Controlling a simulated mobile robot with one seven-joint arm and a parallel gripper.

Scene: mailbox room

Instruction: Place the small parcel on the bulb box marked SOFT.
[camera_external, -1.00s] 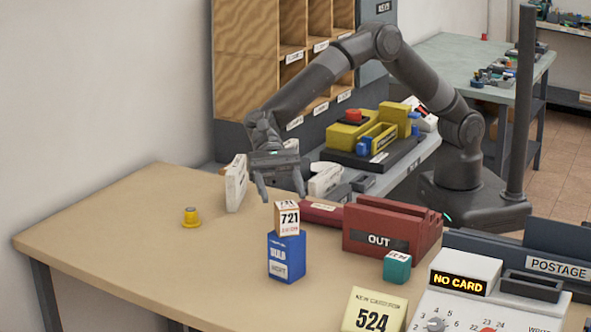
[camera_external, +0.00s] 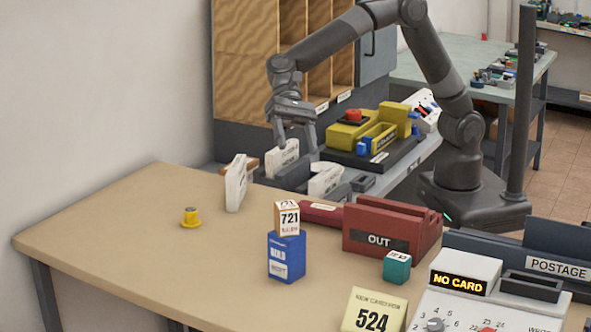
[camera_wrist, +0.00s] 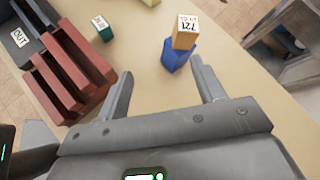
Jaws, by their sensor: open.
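The small parcel (camera_external: 287,218), a tan box with a white label reading 721, rests on top of the blue bulb box (camera_external: 286,258) on the tan table. The bulb box stands upright; the lower label on its front is too small to read surely. My gripper (camera_external: 297,150) is open and empty, raised behind the table's back edge and well apart from both boxes. In the wrist view the parcel (camera_wrist: 185,32) sits on the blue box (camera_wrist: 178,57), beyond my open fingertips (camera_wrist: 161,80).
A red OUT rack (camera_external: 392,230) and teal cube (camera_external: 397,266) stand right of the boxes. A yellow knob (camera_external: 191,217) is at left. A 524 sign (camera_external: 373,312) and NO CARD machine (camera_external: 462,283) stand in front.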

